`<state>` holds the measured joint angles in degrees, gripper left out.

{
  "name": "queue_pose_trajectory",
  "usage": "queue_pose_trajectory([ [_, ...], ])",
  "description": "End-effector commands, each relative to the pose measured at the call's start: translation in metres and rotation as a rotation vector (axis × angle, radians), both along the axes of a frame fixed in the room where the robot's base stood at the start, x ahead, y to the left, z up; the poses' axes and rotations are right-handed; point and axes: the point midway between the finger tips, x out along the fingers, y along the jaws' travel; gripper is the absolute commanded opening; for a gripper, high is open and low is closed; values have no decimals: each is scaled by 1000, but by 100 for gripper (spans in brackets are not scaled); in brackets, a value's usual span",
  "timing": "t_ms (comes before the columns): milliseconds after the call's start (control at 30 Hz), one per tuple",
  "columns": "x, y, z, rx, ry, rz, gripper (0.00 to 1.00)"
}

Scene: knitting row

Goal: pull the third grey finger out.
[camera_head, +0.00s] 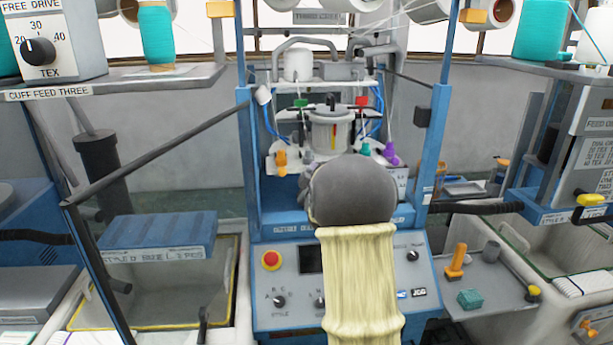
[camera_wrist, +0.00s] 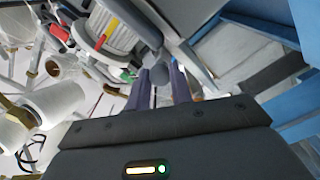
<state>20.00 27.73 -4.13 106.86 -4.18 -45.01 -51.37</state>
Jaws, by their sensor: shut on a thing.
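In the wrist view my gripper (camera_wrist: 160,84) has its two fingers close together on a small grey piece (camera_wrist: 159,72), which looks like a grey finger of the knitting head. Its far end is hidden, so I cannot tell whether it is still seated or which one in the row it is. The pale cylinder (camera_wrist: 112,32) of the knitting head, with red and yellow marks, stands just beyond the fingertips. In the head view the cylinder (camera_head: 331,135) shows behind my arm, and my arm hides the gripper and the grey piece.
Orange (camera_head: 281,162) and purple (camera_head: 389,153) pieces stand around the white plate. Blue uprights (camera_head: 247,150) flank the machine on both sides. A control panel with a red button (camera_head: 271,260) lies below. Yarn cones (camera_head: 156,38) stand on side shelves.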

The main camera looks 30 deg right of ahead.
Motion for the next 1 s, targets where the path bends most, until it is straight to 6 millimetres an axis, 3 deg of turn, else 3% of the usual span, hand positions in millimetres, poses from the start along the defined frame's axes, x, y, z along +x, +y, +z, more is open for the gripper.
queue_pose_trajectory([
  [100, -1, 1, -4, 3, 9, 2, 0],
  [133, -1, 1, -4, 4, 10, 1, 24],
  [233, -1, 1, -4, 4, 10, 1, 44],
  [667, -6, 3, -3, 2, 6, 2, 44],
  [1000, -53, 21, -5, 2, 6, 2, 44],
])
